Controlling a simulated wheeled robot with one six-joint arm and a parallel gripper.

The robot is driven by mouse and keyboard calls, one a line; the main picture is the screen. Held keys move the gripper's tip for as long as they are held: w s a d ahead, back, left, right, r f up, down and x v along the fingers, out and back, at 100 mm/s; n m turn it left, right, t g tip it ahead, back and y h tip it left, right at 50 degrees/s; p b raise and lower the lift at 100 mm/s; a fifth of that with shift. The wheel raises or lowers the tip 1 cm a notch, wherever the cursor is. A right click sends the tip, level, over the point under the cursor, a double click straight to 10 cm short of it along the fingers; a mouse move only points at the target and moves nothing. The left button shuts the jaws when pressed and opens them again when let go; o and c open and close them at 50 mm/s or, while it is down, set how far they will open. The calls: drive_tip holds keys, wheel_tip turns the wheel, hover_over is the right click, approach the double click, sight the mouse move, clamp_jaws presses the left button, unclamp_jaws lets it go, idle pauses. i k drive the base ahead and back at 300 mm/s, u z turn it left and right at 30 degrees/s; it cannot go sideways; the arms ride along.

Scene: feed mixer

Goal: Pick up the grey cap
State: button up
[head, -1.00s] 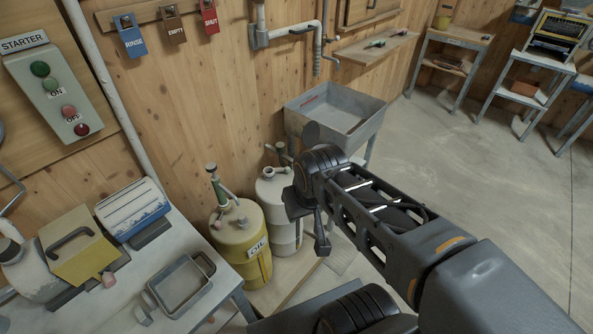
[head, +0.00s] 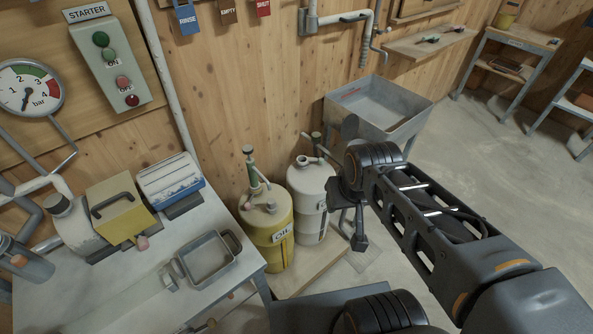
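I cannot pick out a grey cap with certainty. A dark grey-brown round cap (head: 59,204) sits on the end of the white cylinder (head: 80,230) beside the yellow box at the left of the bench. My gripper (head: 352,225) hangs in front of the wall, just right of the white drum in the picture and well away from the bench. Its fingers are dark and seen from behind, so their opening is unclear. I see nothing held in it.
The bench (head: 115,290) carries a yellow box (head: 120,212), a blue-and-white box (head: 170,182) and an open grey tray (head: 207,260). A yellow oil drum (head: 266,235) stands beside the white drum. A grey sink (head: 380,105) stands behind my arm. The floor at right is clear.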

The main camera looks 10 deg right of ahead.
sight(272, 206)
drive_tip(key=z, duration=1)
drive_tip(key=k, duration=1.1)
drive_tip(key=u, duration=1.25)
drive_tip(key=i, duration=1)
